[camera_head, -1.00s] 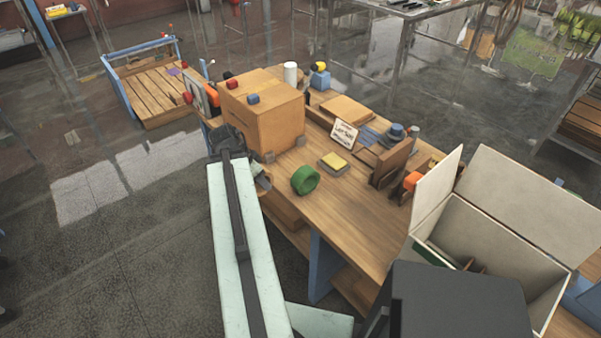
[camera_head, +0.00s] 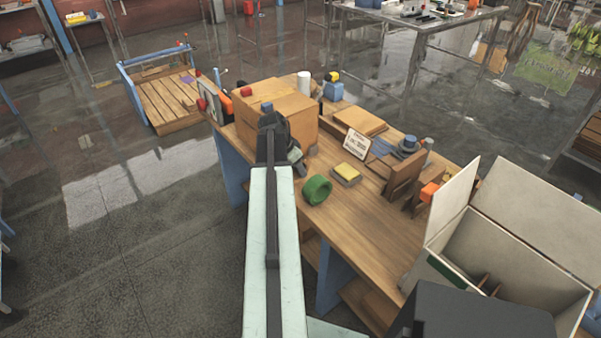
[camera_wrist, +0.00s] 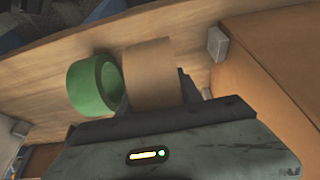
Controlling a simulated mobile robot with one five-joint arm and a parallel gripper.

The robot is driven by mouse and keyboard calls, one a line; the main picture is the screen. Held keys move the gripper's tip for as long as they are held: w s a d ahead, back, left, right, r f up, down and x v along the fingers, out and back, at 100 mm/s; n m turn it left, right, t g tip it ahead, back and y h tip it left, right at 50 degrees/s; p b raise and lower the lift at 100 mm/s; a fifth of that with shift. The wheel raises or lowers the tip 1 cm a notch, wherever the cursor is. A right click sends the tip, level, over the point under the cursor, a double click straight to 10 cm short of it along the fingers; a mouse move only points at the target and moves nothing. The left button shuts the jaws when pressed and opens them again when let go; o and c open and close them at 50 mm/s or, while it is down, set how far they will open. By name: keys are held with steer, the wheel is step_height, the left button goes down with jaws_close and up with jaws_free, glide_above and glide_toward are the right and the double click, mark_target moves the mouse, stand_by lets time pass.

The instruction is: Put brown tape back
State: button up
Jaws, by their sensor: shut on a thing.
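The brown tape (camera_wrist: 150,65) is between the fingers of my gripper (camera_wrist: 153,92) in the wrist view. My gripper is shut on it. In the head view my gripper (camera_head: 282,148) is over the table's near left side, by the cardboard box, and the arm largely hides the brown tape. A green tape roll (camera_head: 317,189) stands on the wooden table (camera_head: 345,222) just right of my gripper. The green roll also shows left of the brown tape in the wrist view (camera_wrist: 88,88); whether they touch is unclear.
The cardboard box (camera_head: 285,118) stands close behind my gripper. A yellow-topped block (camera_head: 347,174), a small sign (camera_head: 356,144) and wooden holders (camera_head: 404,179) stand farther right. An open white box (camera_head: 500,250) is at the front right. Bare tabletop lies right of the green roll.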

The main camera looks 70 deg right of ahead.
steer(key=shift+s+d, duration=0.15)
steer(key=shift+d, duration=0.55)
steer(key=b+x, duration=0.4)
steer(key=shift+w+a+f, duration=0.15)
steer(key=shift+w+f, duration=0.1)
steer(key=shift+w, duration=0.05)
steer(key=shift+r, duration=0.25)
steer(key=shift+f, duration=0.2)
steer(key=o, duration=1.2)
steer(key=shift+r, duration=0.1)
steer(key=p+v, duration=1.1)
steer(key=shift+r, duration=0.4)
steer(key=shift+w+a+r+p, duration=0.1)
steer(key=shift+a+r+p, duration=0.15)
steer(key=shift+r+p, duration=0.1)
steer(key=shift+f, duration=0.15)
